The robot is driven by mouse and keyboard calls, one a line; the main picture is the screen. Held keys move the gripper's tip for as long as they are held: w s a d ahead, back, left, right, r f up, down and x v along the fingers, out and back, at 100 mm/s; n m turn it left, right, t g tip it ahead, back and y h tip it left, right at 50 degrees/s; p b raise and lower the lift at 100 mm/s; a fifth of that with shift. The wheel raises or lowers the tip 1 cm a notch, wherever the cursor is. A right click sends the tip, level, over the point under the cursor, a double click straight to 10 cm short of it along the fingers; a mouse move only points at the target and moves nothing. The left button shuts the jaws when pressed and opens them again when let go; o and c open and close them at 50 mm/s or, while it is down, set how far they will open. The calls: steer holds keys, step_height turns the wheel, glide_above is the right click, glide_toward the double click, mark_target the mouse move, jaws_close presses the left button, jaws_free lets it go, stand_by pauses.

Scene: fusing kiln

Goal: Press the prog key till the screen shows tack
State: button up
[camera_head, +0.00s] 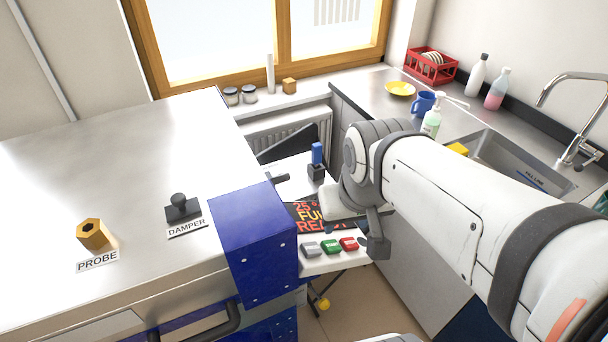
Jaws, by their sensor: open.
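The control panel (334,264) stands just right of the blue box, with three keys in a row: grey (311,248), green (331,246) and red (349,243). The lettering on the keys is too small to read, so I cannot tell which is prog. Behind them the dark screen (308,217) shows orange, yellow and red text beginning "25", "FU" and "REA"; its right part is hidden by my arm. My gripper (356,237) is open and empty, close above the panel's right side by the red key. I cannot tell whether it touches anything.
The metal kiln top (90,180) carries a brass probe fitting (93,234) and a black damper knob (181,205). The blue box (255,235) stands close left of the panel. A blue-topped stand (317,160) is behind the screen. The sink counter (365,93) holds dishes and bottles.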

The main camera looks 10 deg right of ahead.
jaws_close()
stand_by(0.3)
stand_by(1.1)
